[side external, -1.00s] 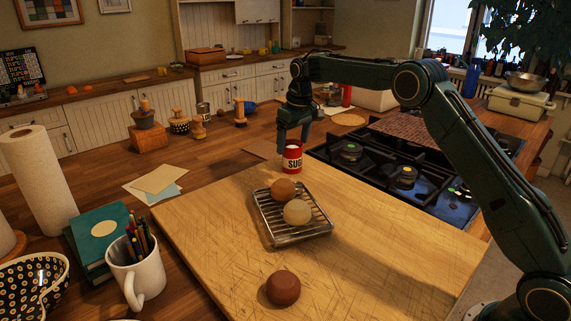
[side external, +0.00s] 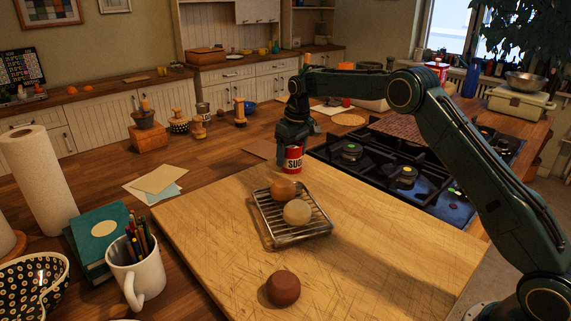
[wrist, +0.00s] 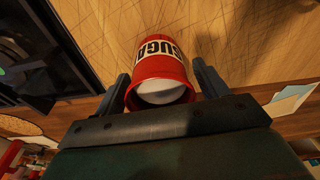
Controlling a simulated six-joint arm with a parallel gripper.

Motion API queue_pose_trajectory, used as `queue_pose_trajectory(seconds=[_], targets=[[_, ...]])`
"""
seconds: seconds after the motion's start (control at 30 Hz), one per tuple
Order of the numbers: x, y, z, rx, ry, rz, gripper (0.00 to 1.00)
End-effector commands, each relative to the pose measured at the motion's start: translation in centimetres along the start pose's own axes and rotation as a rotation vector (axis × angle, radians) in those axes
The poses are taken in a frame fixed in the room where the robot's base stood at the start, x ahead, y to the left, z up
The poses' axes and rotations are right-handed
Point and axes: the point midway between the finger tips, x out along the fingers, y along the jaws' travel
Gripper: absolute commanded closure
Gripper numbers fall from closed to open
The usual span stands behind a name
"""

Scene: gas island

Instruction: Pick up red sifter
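The red sifter (side external: 293,159) is a small red can with a white band lettered "SUG" in the side view. It stands upright at the far end of the wooden board. My gripper (side external: 292,143) is lowered over it and hides its upper part. In the wrist view the sifter (wrist: 161,72) shows its open rim with something white inside, and the band reads "SUGA". My gripper (wrist: 162,84) is open there, with one finger on each side of the sifter. A gap shows at the right finger; the left finger is very close to the rim, and contact is unclear.
A wire rack (side external: 291,231) with two balls stands on the wooden board (side external: 370,250), nearer the camera than the sifter. A dark red ball (side external: 283,288) lies at the board's front. The gas stove (side external: 385,172) is right of the sifter.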

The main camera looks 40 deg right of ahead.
Motion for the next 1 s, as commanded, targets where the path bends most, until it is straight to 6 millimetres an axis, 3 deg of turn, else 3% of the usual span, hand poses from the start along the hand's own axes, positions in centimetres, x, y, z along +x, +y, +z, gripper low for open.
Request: queue_pose_trajectory(seconds=[0.03,0.17,0.63,1.0], targets=[[0.0,0.0,0.0,0.000,0.000,0.000,0.38],[0.0,0.0,0.0,0.000,0.000,0.000,0.63],[-0.8,0.0,-0.2,0.000,0.004,0.001,0.64],[-5.6,0.0,-0.9,0.000,0.006,0.001,0.64]])
